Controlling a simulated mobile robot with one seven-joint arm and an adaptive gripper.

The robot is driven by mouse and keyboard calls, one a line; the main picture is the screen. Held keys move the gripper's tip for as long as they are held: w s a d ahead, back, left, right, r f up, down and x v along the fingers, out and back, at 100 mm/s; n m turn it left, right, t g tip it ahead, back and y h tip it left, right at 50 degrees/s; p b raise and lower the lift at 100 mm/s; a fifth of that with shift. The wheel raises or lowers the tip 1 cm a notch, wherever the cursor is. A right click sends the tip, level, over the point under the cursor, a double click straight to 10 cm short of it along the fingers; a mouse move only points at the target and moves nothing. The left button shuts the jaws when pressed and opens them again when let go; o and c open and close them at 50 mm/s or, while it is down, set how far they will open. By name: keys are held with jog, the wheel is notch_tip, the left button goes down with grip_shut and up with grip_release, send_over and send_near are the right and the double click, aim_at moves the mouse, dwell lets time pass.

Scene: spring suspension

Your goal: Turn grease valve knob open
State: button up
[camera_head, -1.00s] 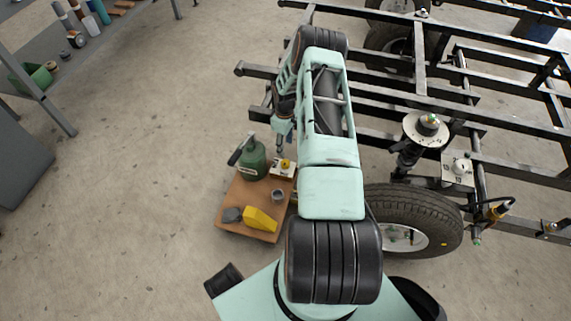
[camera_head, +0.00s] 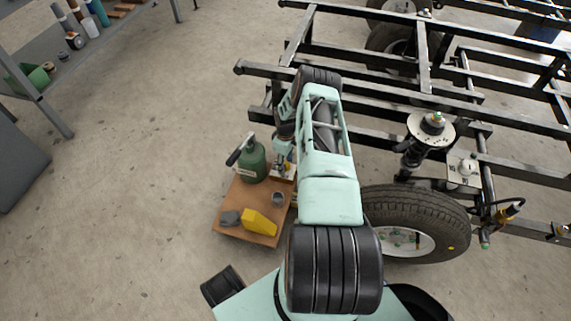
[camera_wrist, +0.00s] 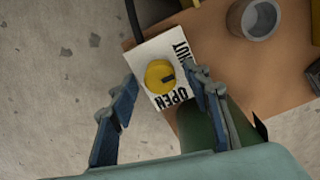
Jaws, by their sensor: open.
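The grease valve knob (camera_wrist: 159,76) is a round yellow knob with a dark pointer mark. It sits on a white plate (camera_wrist: 148,54) lettered OPEN and SHUT, and the mark lies on the right side of the knob, between the two words. My gripper (camera_wrist: 165,98) is open in the wrist view, with one blue finger on each side of the knob. I cannot tell whether either finger touches it. In the head view my gripper (camera_head: 283,160) is over the back right corner of the wooden board (camera_head: 233,217), and my arm hides the knob.
A green canister (camera_head: 253,162) stands left of my gripper. A grey cup (camera_head: 278,198), a yellow block (camera_head: 260,222) and a dark grey lump (camera_head: 231,217) are on the board. The black frame (camera_head: 345,88) and a tyre (camera_head: 425,205) are to the right. Open floor lies left.

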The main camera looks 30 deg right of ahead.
jog(key=shift+c, duration=0.6)
jog(key=c, duration=1)
jog(key=m, duration=0.8)
jog(key=shift+m, duration=0.3)
jog(key=m, duration=0.4)
jog(key=shift+m, duration=0.3)
jog(key=m, duration=0.4)
jog(key=shift+m, duration=0.3)
